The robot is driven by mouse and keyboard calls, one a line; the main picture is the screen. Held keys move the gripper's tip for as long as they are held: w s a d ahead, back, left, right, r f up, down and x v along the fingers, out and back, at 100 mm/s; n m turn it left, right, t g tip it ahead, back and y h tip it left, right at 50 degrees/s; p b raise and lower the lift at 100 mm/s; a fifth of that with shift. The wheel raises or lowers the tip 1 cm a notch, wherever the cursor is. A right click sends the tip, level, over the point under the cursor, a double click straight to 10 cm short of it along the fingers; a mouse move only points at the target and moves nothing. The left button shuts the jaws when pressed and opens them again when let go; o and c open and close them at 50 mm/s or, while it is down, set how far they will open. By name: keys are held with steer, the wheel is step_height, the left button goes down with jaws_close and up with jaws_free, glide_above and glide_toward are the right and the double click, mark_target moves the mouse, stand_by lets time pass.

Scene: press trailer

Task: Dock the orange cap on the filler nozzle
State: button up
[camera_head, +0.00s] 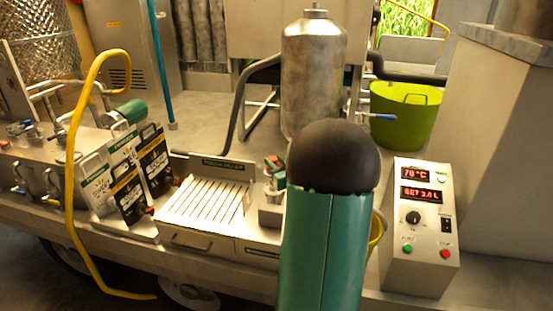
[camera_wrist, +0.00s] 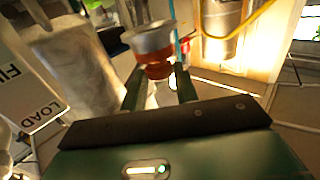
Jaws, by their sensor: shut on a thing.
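In the wrist view, my gripper (camera_wrist: 160,88) has its two dark green fingers on either side of an orange cap (camera_wrist: 157,71). The fingers are shut on it. I cannot make out the filler nozzle for certain in either view.
A metal tank (camera_head: 313,75) stands behind my arm, with a lime-green tub (camera_head: 404,115) to its right. A control box (camera_head: 420,230) stands at the right.

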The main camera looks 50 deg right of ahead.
steer(key=shift+s+a+r, duration=0.1)
steer(key=shift+a+r, duration=0.05)
steer(key=shift+r, duration=0.15)
steer(key=shift+s+f, duration=0.1)
steer(key=shift+f, duration=2.75)
steer(key=shift+s+f, duration=0.1)
steer(key=shift+f, duration=0.45)
steer(key=o, duration=0.8)
steer(key=shift+f, duration=0.1)
steer(key=v, duration=1.1)
